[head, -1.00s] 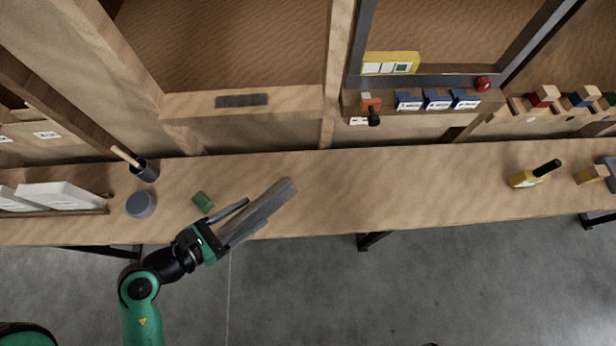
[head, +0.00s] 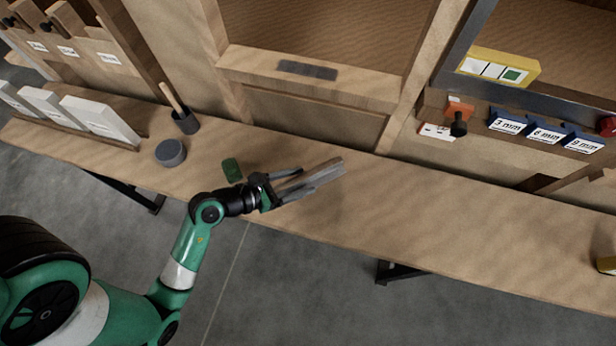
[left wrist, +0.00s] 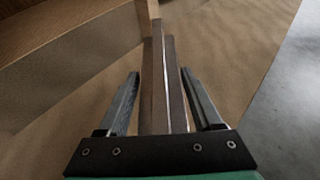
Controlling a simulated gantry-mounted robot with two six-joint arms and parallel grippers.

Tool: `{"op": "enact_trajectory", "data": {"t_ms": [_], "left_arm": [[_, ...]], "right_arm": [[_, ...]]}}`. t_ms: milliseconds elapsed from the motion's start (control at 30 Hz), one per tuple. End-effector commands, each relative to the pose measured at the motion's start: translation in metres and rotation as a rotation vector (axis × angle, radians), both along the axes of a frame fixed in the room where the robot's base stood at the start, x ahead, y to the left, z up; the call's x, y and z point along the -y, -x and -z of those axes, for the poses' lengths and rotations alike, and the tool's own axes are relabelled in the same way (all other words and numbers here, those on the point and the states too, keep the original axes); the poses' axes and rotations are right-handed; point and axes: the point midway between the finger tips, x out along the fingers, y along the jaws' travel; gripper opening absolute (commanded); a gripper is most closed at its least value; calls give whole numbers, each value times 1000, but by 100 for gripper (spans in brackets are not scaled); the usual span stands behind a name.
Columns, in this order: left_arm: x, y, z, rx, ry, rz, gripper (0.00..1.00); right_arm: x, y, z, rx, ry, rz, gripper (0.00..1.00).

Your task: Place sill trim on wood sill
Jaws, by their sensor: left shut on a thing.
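The sill trim (head: 328,172) is a long, thin grey-brown strip in the head view. My left gripper (head: 299,182) is shut on it, and the strip points up and to the right over the workbench. In the left wrist view the trim (left wrist: 165,85) runs straight out between the two fingers of my left gripper (left wrist: 161,76). The wood sill (head: 365,92) is the ledge of the framed wall opening behind the bench, above and apart from the trim. A dark grey patch (head: 307,69) lies on its top. My right gripper is not in view.
On the workbench (head: 440,220), a green block (head: 232,170), a grey round tin (head: 170,152) and a dark cup (head: 186,123) with a stick stand near my left gripper. White boxes (head: 100,120) are at left. Labelled blue blocks (head: 507,121) sit on a ledge at right. The bench's middle is clear.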

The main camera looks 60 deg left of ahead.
Motion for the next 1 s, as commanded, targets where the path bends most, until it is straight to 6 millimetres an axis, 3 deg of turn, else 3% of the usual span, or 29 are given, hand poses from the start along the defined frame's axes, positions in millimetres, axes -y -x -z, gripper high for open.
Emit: {"op": "enact_trajectory", "data": {"t_ms": [33, 100, 367, 600, 967, 1000], "left_arm": [[-4, -8, 18, 2, -1, 0, 2], [-7, -16, 27, 2, -1, 0, 2], [-11, -24, 33, 1, 0, 0, 2], [-13, -30, 73, 1, 1, -1, 2], [-13, -29, 73, 0, 0, -1, 2], [-13, -29, 74, -1, 0, -1, 68]], "right_arm": [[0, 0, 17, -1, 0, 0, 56], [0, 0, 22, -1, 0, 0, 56], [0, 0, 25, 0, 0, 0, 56], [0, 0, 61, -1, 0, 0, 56], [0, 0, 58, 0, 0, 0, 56], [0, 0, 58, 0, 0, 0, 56]]}}
